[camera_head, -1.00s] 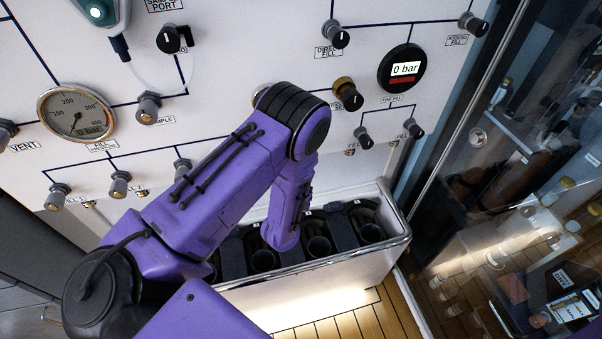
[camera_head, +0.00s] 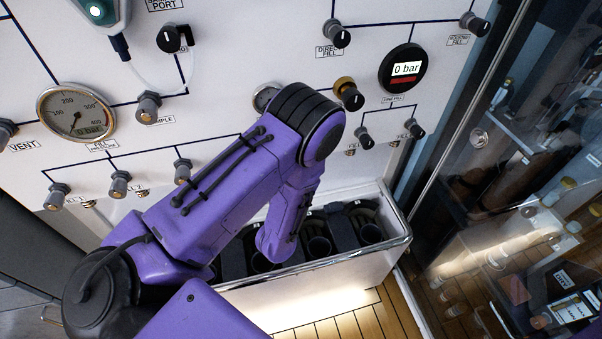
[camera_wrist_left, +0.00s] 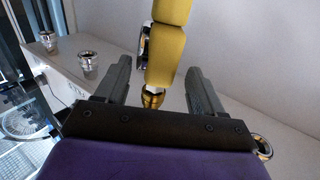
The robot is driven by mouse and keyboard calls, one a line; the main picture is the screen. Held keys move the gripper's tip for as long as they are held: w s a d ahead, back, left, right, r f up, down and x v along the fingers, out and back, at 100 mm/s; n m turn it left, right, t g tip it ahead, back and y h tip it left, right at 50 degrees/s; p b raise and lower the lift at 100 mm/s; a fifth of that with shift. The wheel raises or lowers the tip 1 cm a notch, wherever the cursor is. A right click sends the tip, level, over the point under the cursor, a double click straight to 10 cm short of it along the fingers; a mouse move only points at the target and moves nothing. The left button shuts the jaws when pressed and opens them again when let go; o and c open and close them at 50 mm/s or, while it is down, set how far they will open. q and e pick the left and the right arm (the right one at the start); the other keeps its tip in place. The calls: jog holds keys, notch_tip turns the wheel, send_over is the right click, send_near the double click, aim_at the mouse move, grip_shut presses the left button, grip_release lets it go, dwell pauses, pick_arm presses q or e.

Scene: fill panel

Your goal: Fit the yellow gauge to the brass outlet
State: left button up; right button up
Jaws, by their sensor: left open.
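In the left wrist view a yellow thing (camera_wrist_left: 166,55), probably the yellow gauge, shows in two stacked sections with a metal part at its left side and a brass-coloured end (camera_wrist_left: 152,97) towards me. My left gripper (camera_wrist_left: 158,66) is open, with one finger on each side of it in the picture; I see no clear contact. In the head view my purple left arm crosses the middle and hides its own gripper and the gauge. Small brass fittings (camera_head: 350,152) sit low on the panel; I cannot tell which is the brass outlet. My right gripper is not in view.
A metal-rimmed bin (camera_head: 345,268) with dark round holders stands below my forearm. A glass door (camera_head: 470,150) is at the right.

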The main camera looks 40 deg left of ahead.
pick_arm(q)
jog(key=b+v, duration=0.1)
jog(key=v, duration=0.6)
jog(key=shift+s+b, duration=0.25)
jog(key=shift+b, duration=0.15)
jog(key=shift+d+r, duration=0.1)
jog(key=s+f+g+h+b, duration=0.1)
jog(key=s+f+g, duration=0.25)
jog(key=f, duration=0.35)
jog(key=s+f+g+h, duration=0.2)
jog(key=s+f+g, duration=0.15)
jog(key=f, duration=0.25)
jog(key=s+a+f+n+g+b, duration=0.1)
jog(key=s+f+n+g+b, duration=0.1)
jog(key=s+f+g, duration=0.4)
jog(key=s+f, duration=0.3)
jog(key=s, duration=0.4)
jog(key=shift+a+n+g, duration=0.2)
jog(key=shift+n+g, duration=0.2)
